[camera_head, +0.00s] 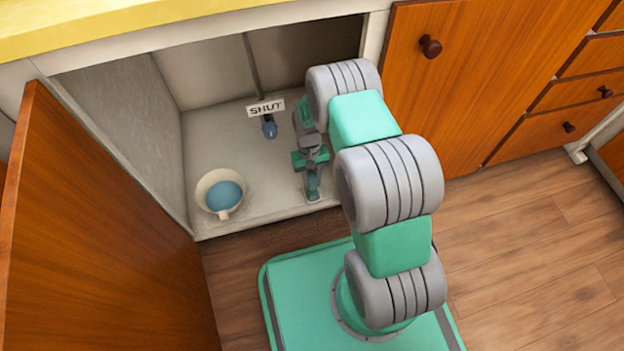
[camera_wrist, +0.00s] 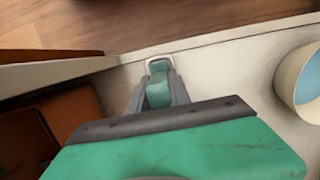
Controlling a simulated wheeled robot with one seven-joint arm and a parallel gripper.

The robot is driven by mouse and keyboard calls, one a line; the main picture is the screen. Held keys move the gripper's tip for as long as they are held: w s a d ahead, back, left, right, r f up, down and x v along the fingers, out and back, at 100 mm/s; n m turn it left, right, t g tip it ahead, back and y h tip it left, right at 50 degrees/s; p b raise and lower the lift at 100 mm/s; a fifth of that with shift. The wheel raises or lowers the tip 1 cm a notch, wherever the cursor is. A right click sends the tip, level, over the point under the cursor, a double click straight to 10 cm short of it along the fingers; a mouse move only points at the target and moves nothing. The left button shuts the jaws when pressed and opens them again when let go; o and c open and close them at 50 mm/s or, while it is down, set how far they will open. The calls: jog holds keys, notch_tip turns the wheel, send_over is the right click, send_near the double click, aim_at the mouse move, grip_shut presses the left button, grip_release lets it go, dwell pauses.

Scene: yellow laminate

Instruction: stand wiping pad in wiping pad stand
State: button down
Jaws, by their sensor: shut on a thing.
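My gripper (camera_head: 311,168) reaches down inside the open cabinet, near the front edge of its floor. In the wrist view my gripper (camera_wrist: 158,88) is shut on a small teal wiping pad (camera_wrist: 158,94). The pad also shows below the fingers in the head view (camera_head: 312,180). A small pale wiping pad stand (camera_wrist: 155,60) is at the pad's far end in the wrist view. The pad's end overlaps the stand there; I cannot tell whether it is seated in it. My gripper and the pad hide much of the stand.
A cream bowl or cup (camera_head: 205,181) with blue contents stands to the left on the cabinet floor (camera_head: 250,190). A blue valve (camera_head: 270,128) with a "SHUT" sign (camera_head: 266,107) is behind. The open cabinet door (camera_head: 100,230) is at left. Floor between bowl and gripper is clear.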

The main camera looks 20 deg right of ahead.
jog(key=shift+f+b, duration=0.35)
jog(key=c, duration=1.9)
grip_release()
jog(key=o, duration=0.4)
jog(key=shift+c, duration=0.2)
jog(key=o, duration=0.5)
